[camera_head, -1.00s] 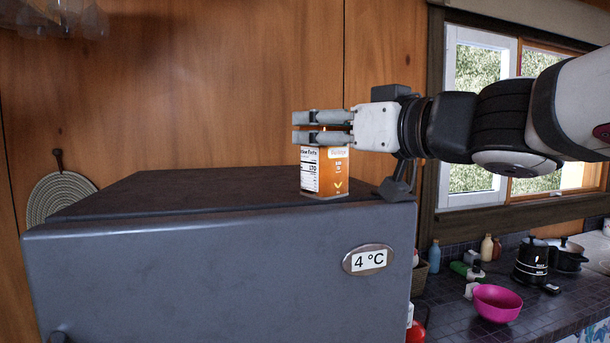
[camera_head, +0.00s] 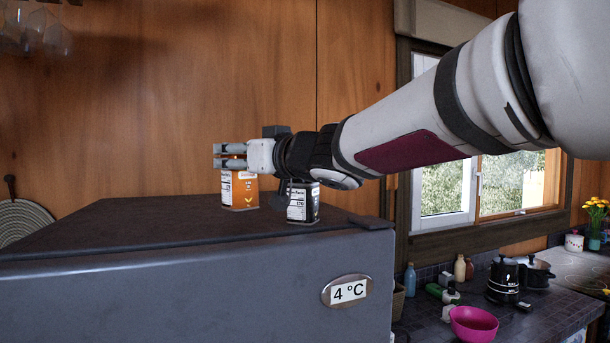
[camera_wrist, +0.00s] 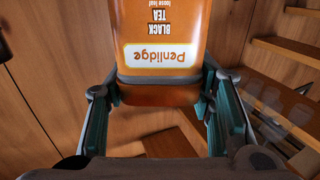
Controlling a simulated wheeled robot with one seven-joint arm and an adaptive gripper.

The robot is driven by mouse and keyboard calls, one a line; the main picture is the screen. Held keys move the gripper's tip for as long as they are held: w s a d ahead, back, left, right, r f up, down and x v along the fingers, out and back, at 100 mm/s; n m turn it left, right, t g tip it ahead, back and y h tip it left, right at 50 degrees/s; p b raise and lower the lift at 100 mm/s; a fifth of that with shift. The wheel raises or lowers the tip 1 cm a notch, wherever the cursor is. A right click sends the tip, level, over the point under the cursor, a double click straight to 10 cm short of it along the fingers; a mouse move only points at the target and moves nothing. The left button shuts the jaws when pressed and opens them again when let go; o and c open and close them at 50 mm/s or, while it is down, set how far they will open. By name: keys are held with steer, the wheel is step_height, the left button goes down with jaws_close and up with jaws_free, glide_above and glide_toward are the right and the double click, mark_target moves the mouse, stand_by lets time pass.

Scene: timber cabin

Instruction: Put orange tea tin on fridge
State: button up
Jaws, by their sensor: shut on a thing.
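The orange tea tin (camera_head: 240,190) is upright with an orange and white label, over the back part of the fridge top. I cannot tell whether its base touches the top. My gripper (camera_head: 222,156) is shut on the tin's upper part from the right. In the wrist view the tin (camera_wrist: 163,30) shows its "Penlidge Black Tea" label upside down between the two fingers (camera_wrist: 160,100). The grey fridge (camera_head: 170,290) has a dark flat top and a 4 °C display on its front.
A black and white tin (camera_head: 302,204) stands on the fridge top right of the orange tin, below my wrist. Glasses (camera_head: 35,30) hang at the upper left. A counter with a pink bowl (camera_head: 473,323) and pots (camera_head: 503,280) lies at the right. The front left of the fridge top is clear.

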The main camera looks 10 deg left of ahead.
mark_target(248, 178)
steer(key=shift+f, duration=1.7)
steer(key=shift+f, duration=0.2)
steer(key=o, duration=1.3)
steer(key=shift+o, duration=0.2)
